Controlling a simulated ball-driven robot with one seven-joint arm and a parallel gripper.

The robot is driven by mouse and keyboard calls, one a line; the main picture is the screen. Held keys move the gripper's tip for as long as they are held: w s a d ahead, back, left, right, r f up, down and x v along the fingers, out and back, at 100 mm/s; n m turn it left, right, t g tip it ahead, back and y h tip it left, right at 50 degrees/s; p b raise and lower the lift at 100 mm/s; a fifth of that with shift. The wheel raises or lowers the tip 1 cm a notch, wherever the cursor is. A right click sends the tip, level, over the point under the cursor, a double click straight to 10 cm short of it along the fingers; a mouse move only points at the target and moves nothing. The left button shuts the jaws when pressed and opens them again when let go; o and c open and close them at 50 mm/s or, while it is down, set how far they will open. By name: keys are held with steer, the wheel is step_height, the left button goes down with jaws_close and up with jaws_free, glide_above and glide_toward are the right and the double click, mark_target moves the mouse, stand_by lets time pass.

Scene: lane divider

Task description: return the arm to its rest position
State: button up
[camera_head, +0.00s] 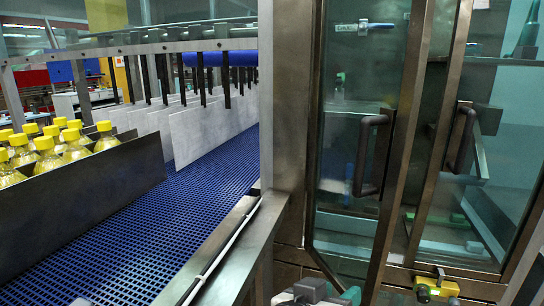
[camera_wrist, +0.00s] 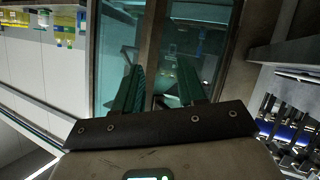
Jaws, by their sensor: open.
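My gripper (camera_wrist: 160,76) shows in the wrist view with its two dark green fingers apart and nothing between them. Beyond the fingers is a glass panel in a metal frame. In the head view, grey and teal parts at the bottom edge, below the glass doors, look like pieces of my arm. Most of the arm is out of view.
Framed glass doors (camera_head: 352,130) with dark handles (camera_head: 374,152) stand at the right, close by. A metal post (camera_head: 287,95) separates them from a blue conveyor (camera_head: 150,225). Yellow-capped bottles (camera_head: 50,150) stand at the left behind a dark divider (camera_head: 85,205).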

steer(key=s+d+f+n+g+y, duration=0.1)
steer(key=s+d+f+g+y, duration=0.2)
steer(key=d+f, duration=0.5)
steer(key=s+d+f+n+g, duration=0.15)
steer(key=s+d+f, duration=0.35)
steer(key=f, duration=0.6)
steer(key=s+d+f+g+y, duration=0.1)
steer(key=s+f+y, duration=0.1)
steer(key=s, duration=0.4)
steer(key=s+d+f+g+y+p, duration=0.1)
steer(key=s+d+f+g, duration=0.1)
steer(key=s+f, duration=0.3)
steer(key=s+d+f+n+g+y, duration=0.1)
steer(key=s+f+y, duration=0.1)
steer(key=s, duration=0.6)
steer(key=shift+s+d+f+g+y+p, duration=0.3)
steer(key=shift+f+g+p, duration=0.1)
steer(key=shift+f, duration=0.5)
steer(key=shift+w, duration=0.1)
